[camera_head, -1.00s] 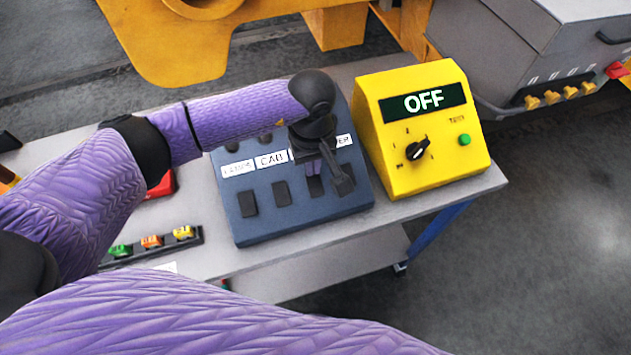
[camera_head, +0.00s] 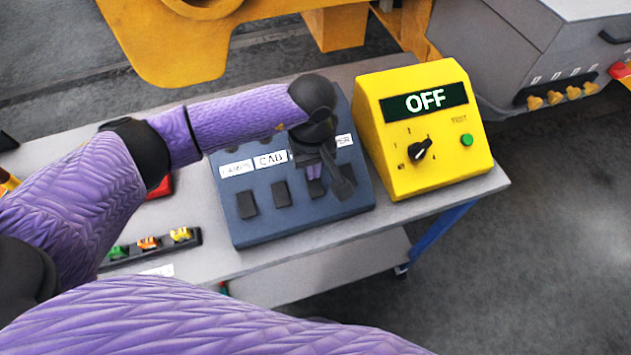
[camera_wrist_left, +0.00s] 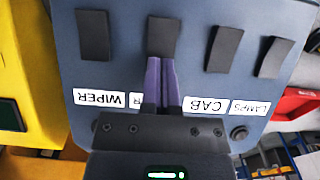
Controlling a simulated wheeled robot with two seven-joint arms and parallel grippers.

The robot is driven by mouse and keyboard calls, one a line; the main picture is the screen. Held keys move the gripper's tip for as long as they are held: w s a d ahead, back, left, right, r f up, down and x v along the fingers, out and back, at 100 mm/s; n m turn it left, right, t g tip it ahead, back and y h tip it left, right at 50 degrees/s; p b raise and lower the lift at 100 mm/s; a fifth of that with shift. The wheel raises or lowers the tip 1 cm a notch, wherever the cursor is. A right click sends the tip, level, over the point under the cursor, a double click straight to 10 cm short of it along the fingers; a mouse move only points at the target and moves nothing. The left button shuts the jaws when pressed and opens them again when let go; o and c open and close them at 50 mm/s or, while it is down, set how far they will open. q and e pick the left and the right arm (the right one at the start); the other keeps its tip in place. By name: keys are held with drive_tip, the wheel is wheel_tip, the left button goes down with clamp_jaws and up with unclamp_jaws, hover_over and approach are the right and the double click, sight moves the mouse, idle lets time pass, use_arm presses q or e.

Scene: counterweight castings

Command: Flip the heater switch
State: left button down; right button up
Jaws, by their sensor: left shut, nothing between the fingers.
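The blue-grey switch panel (camera_head: 300,222) lies on the table with a row of dark rocker switches. Labels read LAMPS, CAB and WIPER in the left wrist view. The label between CAB and WIPER is mostly covered by my fingers, only a final R showing, so I take its rocker as the heater switch (camera_wrist_left: 164,36); in the head view this switch (camera_head: 316,189) is partly covered. My left gripper (camera_wrist_left: 161,60) is shut and empty, its purple fingertips at the near edge of that rocker; I cannot tell whether they touch. My right gripper is out of view.
A yellow box (camera_head: 430,170) with an OFF display, a knob and a green button stands right of the panel. A strip of coloured connectors (camera_head: 150,244) and a red object (camera_head: 162,187) lie left of it. The grey table (camera_head: 300,262) has bare room in front.

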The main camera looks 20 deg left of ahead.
use_arm(q)
wheel_tip(320, 180, up, 7)
drive_tip(key=p, duration=0.4)
idle(0.4)
